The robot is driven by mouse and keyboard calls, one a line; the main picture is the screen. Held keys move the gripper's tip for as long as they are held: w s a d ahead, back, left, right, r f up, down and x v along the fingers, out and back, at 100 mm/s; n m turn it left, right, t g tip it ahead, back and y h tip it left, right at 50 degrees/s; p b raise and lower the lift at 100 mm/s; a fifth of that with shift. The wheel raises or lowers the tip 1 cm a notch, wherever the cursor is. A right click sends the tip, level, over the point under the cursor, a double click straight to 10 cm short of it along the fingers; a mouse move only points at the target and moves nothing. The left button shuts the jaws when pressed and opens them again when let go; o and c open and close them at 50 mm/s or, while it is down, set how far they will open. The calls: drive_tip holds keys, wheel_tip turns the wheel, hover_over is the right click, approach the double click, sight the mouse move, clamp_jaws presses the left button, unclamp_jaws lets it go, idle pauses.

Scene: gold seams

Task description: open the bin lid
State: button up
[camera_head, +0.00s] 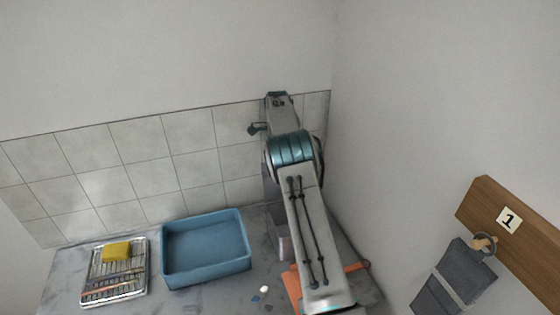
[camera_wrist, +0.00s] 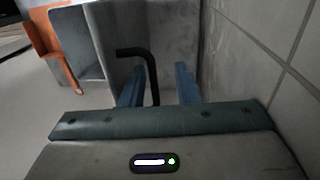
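In the wrist view, the two blue fingers of my gripper (camera_wrist: 160,84) stand apart. A black bent bar, which looks like a handle (camera_wrist: 151,66), rises between them, closer to the left finger. I cannot tell whether it touches that finger. Behind it are grey panels (camera_wrist: 176,42) that may belong to the bin; I cannot make out a lid or its edge. In the head view, my arm reaches to the back right corner by the tiled wall and hides most of what stands there. My fingertips are hidden in that view.
A blue basin (camera_head: 205,278) stands left of my arm on the grey counter (camera_head: 68,285). A metal rack (camera_head: 97,286) holds a yellow sponge (camera_head: 116,251). An orange item (camera_head: 355,267) lies beside my arm. Grey cloth (camera_head: 454,272) hangs from a wooden board (camera_head: 535,236) at right.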

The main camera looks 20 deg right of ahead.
drive_tip(key=shift+r, duration=0.2)
drive_tip(key=r, duration=0.1)
drive_tip(key=r+b, duration=0.2)
drive_tip(key=r, duration=0.1)
drive_tip(key=shift+s+d, duration=0.3)
drive_tip(key=shift+d, duration=0.1)
drive_tip(key=s+d+r+b, duration=0.3)
drive_tip(key=s+d+r, duration=0.3)
drive_tip(key=s+d, duration=0.1)
drive_tip(key=shift+d+r, duration=0.4)
drive_tip(key=shift+d, duration=0.15)
